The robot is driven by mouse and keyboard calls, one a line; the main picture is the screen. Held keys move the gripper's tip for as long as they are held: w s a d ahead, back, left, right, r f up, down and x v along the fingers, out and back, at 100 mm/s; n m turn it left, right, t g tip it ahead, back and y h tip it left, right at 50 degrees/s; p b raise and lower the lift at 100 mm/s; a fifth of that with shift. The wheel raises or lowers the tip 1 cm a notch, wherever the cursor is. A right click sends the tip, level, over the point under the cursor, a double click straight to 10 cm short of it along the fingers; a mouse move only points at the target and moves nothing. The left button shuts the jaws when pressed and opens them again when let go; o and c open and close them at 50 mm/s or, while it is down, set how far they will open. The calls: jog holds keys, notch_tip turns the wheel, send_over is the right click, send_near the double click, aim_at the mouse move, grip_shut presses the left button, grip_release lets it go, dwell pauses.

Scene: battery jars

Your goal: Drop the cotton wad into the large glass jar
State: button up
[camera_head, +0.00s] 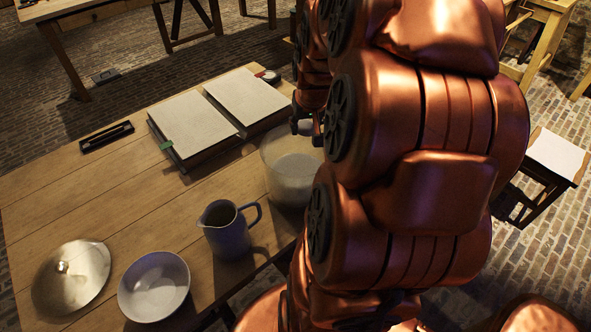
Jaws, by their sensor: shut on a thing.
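The large glass jar (271,170) stands on the wooden table near its right edge. It is wide, open at the top and translucent, with a pale grey surface inside. My gripper (307,127) is over the jar's rim toward its back right side, fingers pointing down. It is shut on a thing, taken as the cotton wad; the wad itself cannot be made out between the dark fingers. My copper-coloured arm hides the right side of the jar and part of the gripper.
A blue-grey pitcher (228,237) stands left of the jar, in front. A white bowl (153,286) and a shiny metal lid (75,282) lie front left. The table's left middle is clear.

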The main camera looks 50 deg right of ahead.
jog(key=shift+f, duration=0.25)
jog(key=o, duration=1.2)
jog(key=v, duration=1.2)
